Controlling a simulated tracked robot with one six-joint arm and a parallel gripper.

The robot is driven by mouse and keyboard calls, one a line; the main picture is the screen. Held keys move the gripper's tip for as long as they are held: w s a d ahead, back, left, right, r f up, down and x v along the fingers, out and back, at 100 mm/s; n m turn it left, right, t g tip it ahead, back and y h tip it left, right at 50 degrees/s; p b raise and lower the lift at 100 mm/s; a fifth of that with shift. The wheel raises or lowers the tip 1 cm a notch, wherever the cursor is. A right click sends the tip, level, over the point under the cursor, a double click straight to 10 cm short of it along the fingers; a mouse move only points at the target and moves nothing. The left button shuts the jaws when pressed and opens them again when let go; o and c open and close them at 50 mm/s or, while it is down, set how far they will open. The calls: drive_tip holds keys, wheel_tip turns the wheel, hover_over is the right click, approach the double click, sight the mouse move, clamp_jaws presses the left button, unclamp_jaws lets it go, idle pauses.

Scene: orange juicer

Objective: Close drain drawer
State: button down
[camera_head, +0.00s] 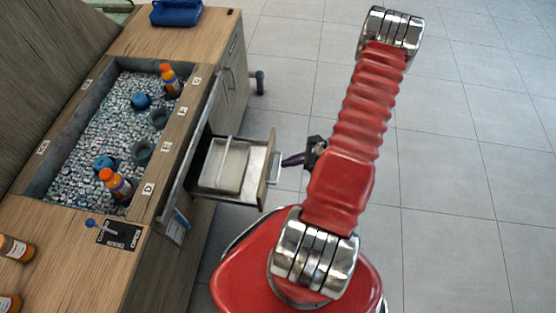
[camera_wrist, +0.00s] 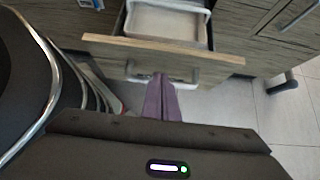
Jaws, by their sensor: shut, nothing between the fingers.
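The drain drawer (camera_head: 252,172) is pulled out of the wooden counter's front, with a pale tray (camera_head: 222,165) inside it. In the wrist view the drawer's wooden front panel (camera_wrist: 205,56) runs across the upper part, with the pale tray (camera_wrist: 165,22) behind it. My gripper (camera_head: 284,162) is at the drawer's outer side, close to its handle (camera_head: 274,168). In the wrist view the purple fingers (camera_wrist: 161,76) are together and empty, with tips at the drawer front near the handle. I cannot tell whether they touch it.
The counter (camera_head: 185,40) has a sunken bed of grey pebbles (camera_head: 75,130) holding orange bottles (camera_head: 115,184) and cups (camera_head: 140,152). A blue case (camera_head: 176,12) sits at the back. Closed cabinet doors (camera_head: 232,70) lie beyond the drawer. The tiled floor (camera_head: 460,170) at right is clear.

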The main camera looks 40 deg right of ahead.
drive_tip(key=shift+w+a+f, duration=0.1)
drive_tip(key=shift+w+a, duration=0.55)
drive_tip(key=shift+w, duration=0.25)
drive_tip(key=shift+w+a+f, duration=0.1)
drive_tip(key=shift+w+a, duration=0.55)
drive_tip(key=shift+w, duration=0.2)
